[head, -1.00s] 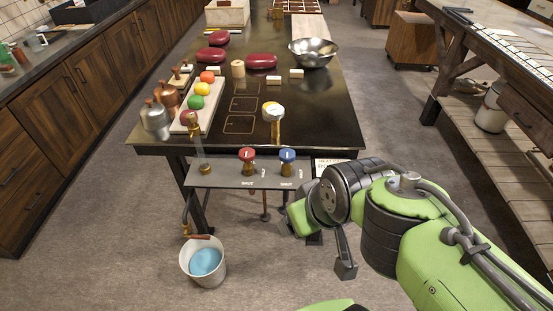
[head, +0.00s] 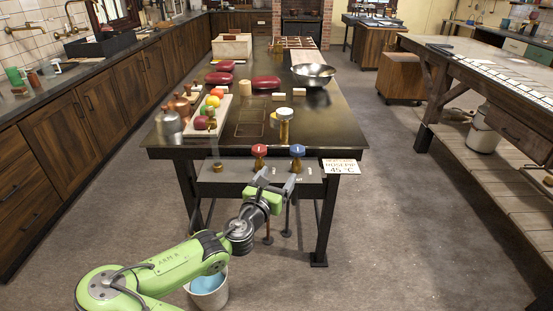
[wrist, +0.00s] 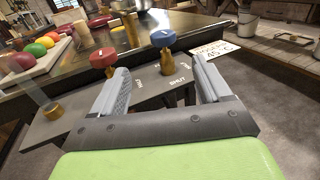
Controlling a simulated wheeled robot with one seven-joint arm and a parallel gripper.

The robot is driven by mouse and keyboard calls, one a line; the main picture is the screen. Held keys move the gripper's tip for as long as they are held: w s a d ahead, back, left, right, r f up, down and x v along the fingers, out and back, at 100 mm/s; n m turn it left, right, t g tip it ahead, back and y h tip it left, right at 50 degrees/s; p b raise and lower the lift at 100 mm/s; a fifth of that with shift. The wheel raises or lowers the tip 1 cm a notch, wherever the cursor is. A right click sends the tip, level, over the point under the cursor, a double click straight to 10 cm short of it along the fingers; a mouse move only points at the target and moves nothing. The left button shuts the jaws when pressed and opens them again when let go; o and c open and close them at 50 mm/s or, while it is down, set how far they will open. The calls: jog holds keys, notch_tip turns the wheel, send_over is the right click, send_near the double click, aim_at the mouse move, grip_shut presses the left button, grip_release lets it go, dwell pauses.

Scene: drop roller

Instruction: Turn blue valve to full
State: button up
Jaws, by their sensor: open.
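The blue valve (head: 297,151) is a blue knob on a brass stem, on the grey shelf at the table's near end. It also shows in the wrist view (wrist: 163,38), ahead of my gripper and between its fingers in the picture. The red valve (head: 259,150) stands to its left and shows in the wrist view (wrist: 103,58) behind the left finger. My gripper (head: 277,181) is open and empty, just in front of the shelf; in the wrist view its two fingers (wrist: 160,84) are spread wide. It appears apart from both valves.
A sign (head: 341,167) reading 45 °C hangs right of the valves. A gauge on a brass post (head: 284,124) stands behind them. A bucket of blue water (head: 208,290) is on the floor below, partly behind my arm.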

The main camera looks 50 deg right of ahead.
aim_at(295, 153)
jog(key=b+x, duration=0.3)
jog(key=x, duration=1.3)
jog(key=shift+s+d, duration=0.1)
jog(key=shift+s, duration=0.05)
jog(key=c, duration=0.9)
jog(key=shift+c, duration=0.2)
